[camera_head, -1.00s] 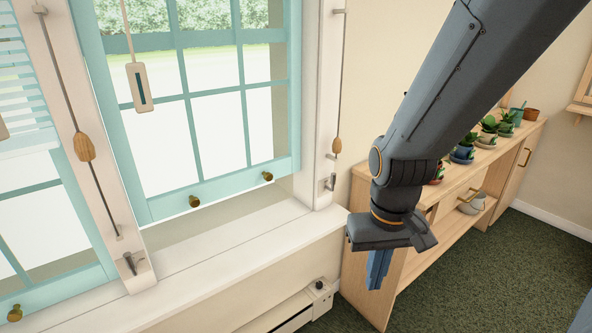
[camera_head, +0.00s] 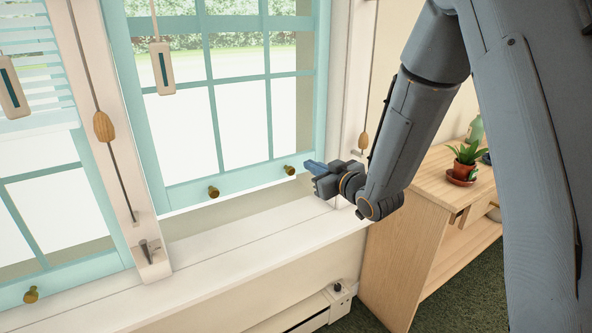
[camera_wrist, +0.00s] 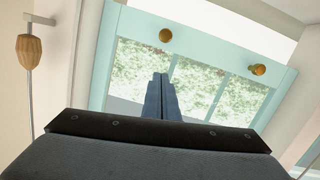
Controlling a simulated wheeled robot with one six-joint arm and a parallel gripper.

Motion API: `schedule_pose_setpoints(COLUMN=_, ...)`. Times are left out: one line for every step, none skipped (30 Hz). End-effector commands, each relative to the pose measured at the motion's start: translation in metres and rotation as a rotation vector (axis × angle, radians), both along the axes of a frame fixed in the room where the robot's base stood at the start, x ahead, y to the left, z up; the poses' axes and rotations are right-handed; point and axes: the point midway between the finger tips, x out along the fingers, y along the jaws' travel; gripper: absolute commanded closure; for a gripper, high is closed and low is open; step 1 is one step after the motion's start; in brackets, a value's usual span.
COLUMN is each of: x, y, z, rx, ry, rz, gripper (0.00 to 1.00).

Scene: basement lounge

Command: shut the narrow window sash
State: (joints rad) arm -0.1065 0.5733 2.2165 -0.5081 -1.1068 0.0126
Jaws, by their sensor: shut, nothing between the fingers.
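A teal window sash (camera_head: 250,184) with several panes fills the middle of the head view. Its bottom rail sits above the white sill (camera_head: 240,232), with a gap under it. Two brass knobs stick out of the rail, a left one (camera_head: 213,191) and a right one (camera_head: 290,170). My gripper (camera_head: 308,166) is shut and empty, its blue fingers pointing left just beside the right knob; I cannot tell if they touch it. In the wrist view the fingers (camera_wrist: 161,97) lie in front of the panes, with the rail (camera_wrist: 210,48) and both knobs beyond.
Another teal sash (camera_head: 60,282) stands at the left, past a white post. Cords with wooden pulls (camera_head: 103,126) hang beside the windows. A wooden cabinet (camera_head: 420,190) with a potted plant (camera_head: 465,160) stands right of the sill. A heater (camera_head: 310,312) is below.

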Motion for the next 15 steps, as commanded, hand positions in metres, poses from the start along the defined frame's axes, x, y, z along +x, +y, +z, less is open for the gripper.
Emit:
schedule_pose_setpoints(x=0.002, y=0.003, z=0.001, rx=0.008, ry=-0.012, rz=0.008, gripper=1.0)
schedule_pose_setpoints(x=0.003, y=0.005, z=0.002, rx=0.01, ry=-0.017, rz=0.011, gripper=1.0)
schedule_pose_setpoints(x=0.005, y=0.007, z=0.002, rx=0.012, ry=-0.021, rz=0.014, gripper=1.0)
schedule_pose_setpoints(x=0.007, y=0.008, z=0.002, rx=0.013, ry=-0.022, rz=0.014, gripper=1.0)
schedule_pose_setpoints(x=0.009, y=0.01, z=0.002, rx=0.013, ry=-0.021, rz=0.015, gripper=1.0)
schedule_pose_setpoints(x=0.013, y=0.013, z=0.001, rx=0.013, ry=-0.021, rz=0.015, gripper=1.0)
schedule_pose_setpoints(x=0.017, y=0.015, z=0.001, rx=0.013, ry=-0.021, rz=0.015, gripper=1.0)
schedule_pose_setpoints(x=0.021, y=0.018, z=0.0, rx=0.013, ry=-0.021, rz=0.015, gripper=1.0)
schedule_pose_setpoints(x=0.027, y=0.022, z=-0.001, rx=0.013, ry=-0.021, rz=0.015, gripper=1.0)
schedule_pose_setpoints(x=0.032, y=0.025, z=-0.001, rx=0.012, ry=-0.021, rz=0.014, gripper=1.0)
schedule_pose_setpoints(x=0.037, y=0.028, z=-0.002, rx=0.012, ry=-0.021, rz=0.014, gripper=1.0)
schedule_pose_setpoints(x=0.044, y=0.033, z=-0.003, rx=0.012, ry=-0.021, rz=0.014, gripper=1.0)
schedule_pose_setpoints(x=0.049, y=0.036, z=-0.004, rx=0.012, ry=-0.021, rz=0.014, gripper=1.0)
schedule_pose_setpoints(x=0.054, y=0.039, z=-0.005, rx=0.012, ry=-0.021, rz=0.014, gripper=1.0)
schedule_pose_setpoints(x=0.06, y=0.044, z=-0.006, rx=0.012, ry=-0.019, rz=0.015, gripper=1.0)
